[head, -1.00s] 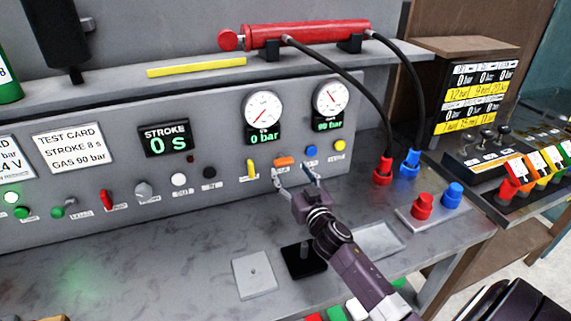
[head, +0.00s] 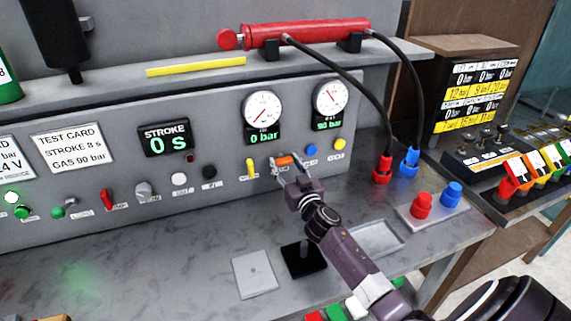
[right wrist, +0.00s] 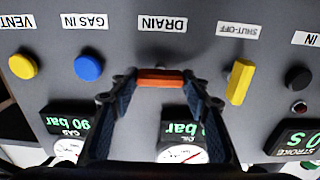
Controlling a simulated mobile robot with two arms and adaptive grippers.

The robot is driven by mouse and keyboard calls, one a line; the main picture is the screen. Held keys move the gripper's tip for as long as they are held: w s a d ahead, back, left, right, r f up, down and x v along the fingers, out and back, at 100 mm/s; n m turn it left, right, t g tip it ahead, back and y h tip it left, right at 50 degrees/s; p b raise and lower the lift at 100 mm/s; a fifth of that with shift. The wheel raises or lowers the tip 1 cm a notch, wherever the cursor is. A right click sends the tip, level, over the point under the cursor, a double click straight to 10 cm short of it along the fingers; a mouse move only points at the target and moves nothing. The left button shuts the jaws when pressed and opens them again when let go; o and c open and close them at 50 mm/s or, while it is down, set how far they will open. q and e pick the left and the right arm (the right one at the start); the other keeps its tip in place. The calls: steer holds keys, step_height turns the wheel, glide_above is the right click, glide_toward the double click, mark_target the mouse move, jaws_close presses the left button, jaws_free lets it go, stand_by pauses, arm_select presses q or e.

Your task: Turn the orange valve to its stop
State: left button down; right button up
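The orange valve (head: 285,160) is a short bar handle on the grey panel, below the left gauge. It lies about level, and in the right wrist view (right wrist: 160,78) it sits under the label DRAIN, which reads upside down. My right gripper (head: 284,165) is at the valve, one finger at each end of the bar. In the right wrist view both fingertips (right wrist: 160,80) appear to touch the bar's ends, with no clear gap. My left gripper is in no view.
A yellow shut-off handle (head: 250,168) stands upright just left of the valve; a blue button (head: 311,150) and a yellow button (head: 339,144) are to its right. Gauges (head: 263,110) sit above. The bench below holds a grey plate (head: 254,275) and a black block (head: 303,257).

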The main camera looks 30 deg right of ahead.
steer(key=c, duration=0.3)
steer(key=shift+c, duration=0.2)
steer(key=shift+n, duration=0.3)
steer(key=n, duration=0.4)
steer(key=shift+b, duration=0.3)
steer(key=n, duration=0.4)
steer(key=shift+a+f+n, duration=0.1)
steer(key=shift+n, duration=0.3)
steer(key=n+b, duration=0.1)
steer(key=n, duration=0.3)
steer(key=shift+a+f+n, duration=0.1)
steer(key=shift+f+n, duration=0.05)
steer(key=shift+n, duration=2.15)
